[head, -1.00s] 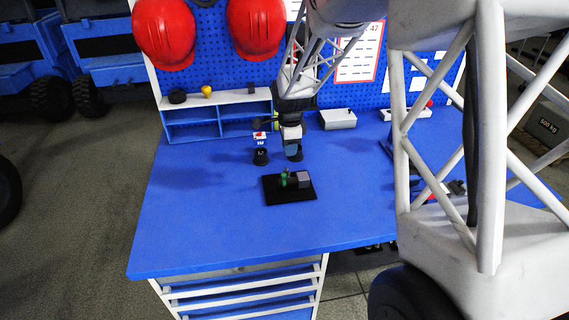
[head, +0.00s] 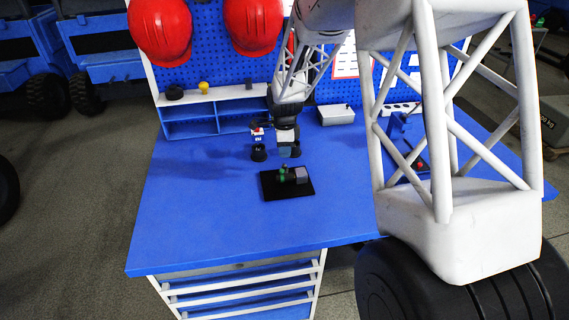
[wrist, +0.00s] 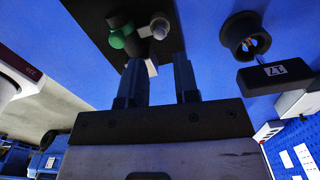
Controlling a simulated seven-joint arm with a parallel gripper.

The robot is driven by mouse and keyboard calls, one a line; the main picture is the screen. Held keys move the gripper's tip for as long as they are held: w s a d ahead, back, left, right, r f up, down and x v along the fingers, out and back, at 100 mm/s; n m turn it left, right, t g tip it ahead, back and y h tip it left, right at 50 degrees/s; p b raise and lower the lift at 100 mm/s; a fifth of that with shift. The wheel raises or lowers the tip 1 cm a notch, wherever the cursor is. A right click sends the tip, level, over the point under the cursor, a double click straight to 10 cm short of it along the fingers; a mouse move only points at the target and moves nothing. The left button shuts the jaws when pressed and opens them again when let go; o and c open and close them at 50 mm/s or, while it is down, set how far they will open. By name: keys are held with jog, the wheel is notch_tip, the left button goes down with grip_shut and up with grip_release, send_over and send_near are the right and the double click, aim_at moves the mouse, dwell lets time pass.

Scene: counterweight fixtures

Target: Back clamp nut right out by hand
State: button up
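A black base plate (head: 268,191) lies on the blue bench and carries a small fixture with a green part (head: 284,171) and a grey block (head: 301,175). In the wrist view, the green round part (wrist: 122,37) and a light grey knob-like part (wrist: 158,27) sit on the dark plate (wrist: 95,15), just beyond my fingertips. I cannot tell for sure which part is the clamp nut. My gripper (wrist: 157,64) is open, its two fingers apart, with a grey bit of the fixture showing between the tips. In the head view my gripper (head: 286,150) is just behind the plate.
A black round holder (head: 258,153) stands left of my gripper; the wrist view shows it (wrist: 243,36) beside a black tag (wrist: 275,73) marked 17. A blue shelf (head: 190,122) and a grey box (head: 336,114) stand behind. The bench front and left are clear.

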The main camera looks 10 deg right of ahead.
aim_at(284, 165)
jog(key=shift+f, duration=3.25)
jog(key=shift+c, duration=0.4)
grip_shut()
